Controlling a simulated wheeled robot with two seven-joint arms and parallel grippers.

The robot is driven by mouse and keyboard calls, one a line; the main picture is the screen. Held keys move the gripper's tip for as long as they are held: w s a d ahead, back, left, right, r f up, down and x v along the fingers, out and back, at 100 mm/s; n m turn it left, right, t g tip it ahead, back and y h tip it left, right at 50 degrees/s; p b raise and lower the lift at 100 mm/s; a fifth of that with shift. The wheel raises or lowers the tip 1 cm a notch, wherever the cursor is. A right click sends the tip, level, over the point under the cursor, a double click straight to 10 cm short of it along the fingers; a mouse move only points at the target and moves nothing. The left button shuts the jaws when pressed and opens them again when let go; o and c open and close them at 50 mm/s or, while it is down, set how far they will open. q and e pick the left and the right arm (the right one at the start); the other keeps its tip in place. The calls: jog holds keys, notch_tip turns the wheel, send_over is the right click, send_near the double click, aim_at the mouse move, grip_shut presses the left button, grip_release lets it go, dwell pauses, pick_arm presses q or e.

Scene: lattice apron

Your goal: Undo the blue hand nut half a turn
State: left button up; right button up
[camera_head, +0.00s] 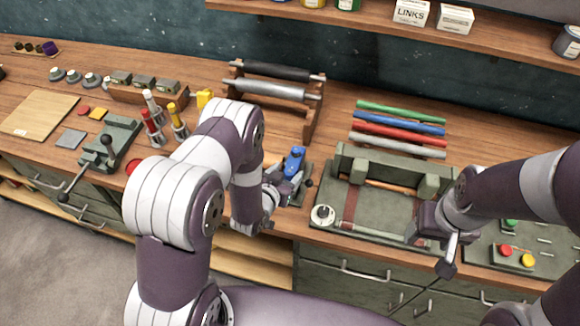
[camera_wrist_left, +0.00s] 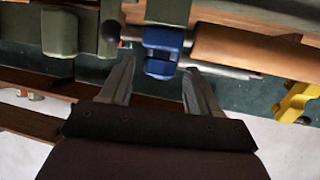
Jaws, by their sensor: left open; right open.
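The blue hand nut (camera_head: 295,160) stands on a small grey fixture near the front edge of the bench, in the middle of the head view. My left gripper (camera_head: 279,186) is just in front of it. In the left wrist view the blue nut (camera_wrist_left: 163,50) shows between and just beyond the open fingertips of my left gripper (camera_wrist_left: 160,68), and no contact is visible. The far side of the nut is hidden. My right gripper (camera_head: 433,228) is over the front of the green lathe-like machine (camera_head: 323,215), apart from the nut; its fingers are hard to make out.
A rack with rollers (camera_head: 275,90) stands behind the nut. Coloured rods (camera_head: 400,116) lie behind the machine. A red and yellow button box (camera_head: 512,257) sits at the right. Red and yellow bottles and a vise (camera_head: 108,145) stand to the left.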

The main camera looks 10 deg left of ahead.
pick_arm(q)
jog(key=shift+s+d, duration=0.1)
jog(key=shift+d, duration=0.05)
jog(key=c, duration=1)
jog(key=shift+d+f+n+y+b, duration=0.1)
jog(key=shift+d+n+y+b, duration=0.1)
jog(key=shift+n+y+b, duration=0.4)
jog(key=shift+c, duration=0.2)
jog(key=n+y, duration=0.2)
jog(key=shift+d+y+b, duration=0.15)
jog(key=shift+y+b, duration=0.15)
jog(key=shift+y, duration=0.1)
jog(key=shift+n+y, duration=0.8)
jog(key=o, duration=1)
jog(key=shift+o, duration=0.2)
